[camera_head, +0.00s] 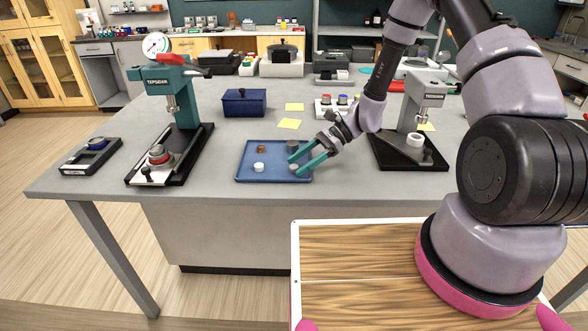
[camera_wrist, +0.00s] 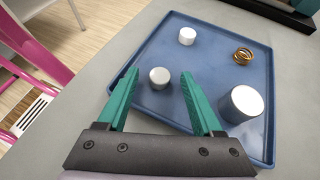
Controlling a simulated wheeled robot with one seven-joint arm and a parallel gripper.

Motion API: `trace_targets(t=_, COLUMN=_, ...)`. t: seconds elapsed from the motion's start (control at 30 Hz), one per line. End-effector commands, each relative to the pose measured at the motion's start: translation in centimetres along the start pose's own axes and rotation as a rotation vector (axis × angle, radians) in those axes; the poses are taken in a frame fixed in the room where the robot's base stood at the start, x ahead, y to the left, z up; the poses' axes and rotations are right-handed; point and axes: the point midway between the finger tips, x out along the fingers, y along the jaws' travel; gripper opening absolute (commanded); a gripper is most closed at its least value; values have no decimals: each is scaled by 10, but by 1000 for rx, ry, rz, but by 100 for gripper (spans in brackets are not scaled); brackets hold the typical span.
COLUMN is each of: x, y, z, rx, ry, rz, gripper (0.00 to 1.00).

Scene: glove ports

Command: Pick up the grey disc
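The grey disc (camera_wrist: 159,77) is a short cylinder with a pale top on the blue tray (camera_wrist: 150,107). In the wrist view it sits between my gripper's (camera_wrist: 160,74) two green fingertips, with a visible gap on each side. My gripper is open and empty, apart from the disc. In the head view the gripper (camera_head: 294,164) reaches over the right part of the tray (camera_head: 270,179) from the right, and the disc (camera_head: 293,167) shows beside the nearer fingertip. I cannot tell how far the fingertips are above the tray.
On the tray are a white disc (camera_wrist: 187,36), a copper spring (camera_wrist: 243,56) and a taller grey cylinder (camera_wrist: 239,106) close to the right finger. A green press (camera_head: 180,100) stands left, a grey press (camera_head: 418,110) right, and a blue box (camera_head: 244,104) behind.

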Motion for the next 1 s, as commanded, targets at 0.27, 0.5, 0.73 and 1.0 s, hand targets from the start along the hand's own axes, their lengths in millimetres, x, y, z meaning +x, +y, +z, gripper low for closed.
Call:
trace_targets(t=0.27, x=0, y=0, z=0, rx=0, ry=0, rz=0, gripper=0)
trace_targets(t=0.5, x=-2, y=0, z=2, rx=-1, ry=0, rz=0, gripper=0)
trace_targets(t=0.73, x=-14, y=-1, z=25, rx=-3, ry=1, rz=-2, gripper=0)
trace_targets(t=1.0, x=-40, y=0, z=72, rx=-4, ry=1, rz=-1, gripper=0)
